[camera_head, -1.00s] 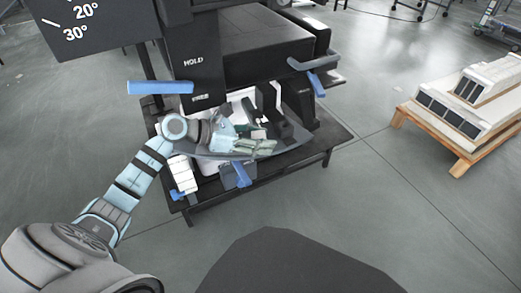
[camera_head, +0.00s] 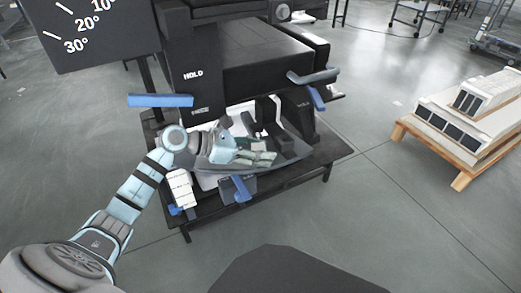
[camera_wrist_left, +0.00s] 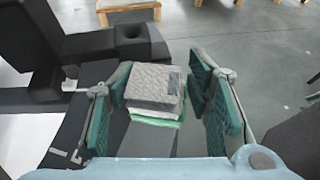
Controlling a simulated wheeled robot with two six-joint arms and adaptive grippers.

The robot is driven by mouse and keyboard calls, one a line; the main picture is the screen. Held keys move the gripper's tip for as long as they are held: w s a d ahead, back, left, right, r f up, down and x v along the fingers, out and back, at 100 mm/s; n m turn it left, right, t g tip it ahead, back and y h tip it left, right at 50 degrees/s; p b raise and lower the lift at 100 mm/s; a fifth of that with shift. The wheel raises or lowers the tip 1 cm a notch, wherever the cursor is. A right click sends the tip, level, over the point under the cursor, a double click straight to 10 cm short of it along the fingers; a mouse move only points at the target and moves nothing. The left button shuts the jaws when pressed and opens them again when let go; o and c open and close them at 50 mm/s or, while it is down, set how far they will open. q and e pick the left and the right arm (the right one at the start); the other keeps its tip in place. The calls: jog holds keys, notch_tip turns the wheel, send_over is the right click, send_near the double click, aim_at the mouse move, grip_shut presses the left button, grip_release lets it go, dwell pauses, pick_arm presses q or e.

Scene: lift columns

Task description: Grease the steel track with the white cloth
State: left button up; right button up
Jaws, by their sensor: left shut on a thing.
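My left gripper (camera_head: 262,157) reaches in from the left, low over the front of the black machine. In the left wrist view its teal fingers (camera_wrist_left: 160,100) stand on either side of a small folded cloth (camera_wrist_left: 153,85), grey on top with white and green layers below. The gripper is shut on this cloth. The cloth is too small to make out clearly in the head view. A dark flat strip (camera_wrist_left: 150,140) shows below the cloth in the wrist view; I cannot tell whether it is the steel track or whether the cloth touches it. My right gripper is not in view.
The black machine (camera_head: 265,70) stands on a dark low table (camera_head: 325,155). Blue bars (camera_head: 160,100) stick out from it. White items (camera_head: 181,188) sit at the table's left front. A wooden pallet (camera_head: 462,180) with white units stands at the right. Grey floor between is clear.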

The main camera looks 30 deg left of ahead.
pick_arm(q)
jog(key=shift+f, duration=0.6)
jog(key=shift+b, duration=0.3)
